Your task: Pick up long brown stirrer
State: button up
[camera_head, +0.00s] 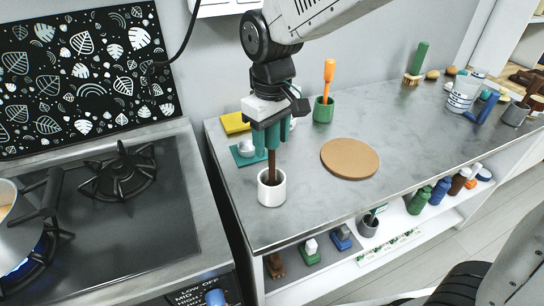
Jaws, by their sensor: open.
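A long brown stirrer (272,168) stands nearly upright in a small white cup (271,192) near the counter's left front. The cup's inside looks dark brown. My gripper (268,150) hangs pointing down above the cup, with its teal fingers open. The upper part of the stirrer shows between the fingers; its top is hidden behind my gripper. I cannot tell whether either finger touches it. The stirrer's lower end is hidden inside the cup.
A round cork mat (350,158) lies right of the cup. A green pot (323,110) with an orange-handled tool stands behind. A teal tray (246,155) and yellow sponge (235,123) lie left. A stove (95,220) with a pot (22,225) over a blue flame stands farther left.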

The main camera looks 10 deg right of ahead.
grip_shut()
jog(key=shift+r, duration=0.15)
notch_tip(320, 180, up, 10)
jog(key=shift+f, duration=0.1)
dwell(0.4)
